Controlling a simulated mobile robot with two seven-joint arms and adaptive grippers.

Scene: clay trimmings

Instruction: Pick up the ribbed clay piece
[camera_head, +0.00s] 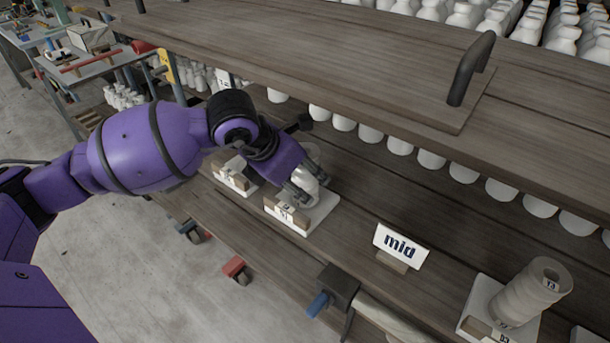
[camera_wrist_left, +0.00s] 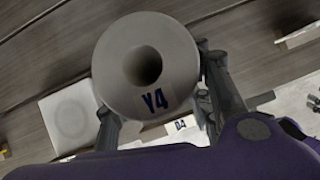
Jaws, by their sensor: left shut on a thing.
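My left gripper (camera_head: 306,186) is shut on a pale clay piece (camera_wrist_left: 150,70) with a round top, a central hole and a label that reads Y4. In the left wrist view its fingers (camera_wrist_left: 158,95) stand on either side of the piece. In the head view the gripper is over a white block (camera_head: 318,214), hiding most of the held piece. I cannot tell whether its side is ribbed or whether it touches the block. Another clay piece (camera_head: 532,290), with wavy ribbed sides, stands upright on a labelled white block (camera_head: 474,318) at the right. My right gripper is not in view.
A sign reading "mid" (camera_head: 400,246) stands on the wooden shelf between the two blocks. Another labelled block (camera_head: 232,176) is left of the gripper. An upper shelf (camera_head: 400,70) with a dark handle (camera_head: 470,68) overhangs a row of white pieces. A clamp (camera_head: 335,288) sits on the front edge.

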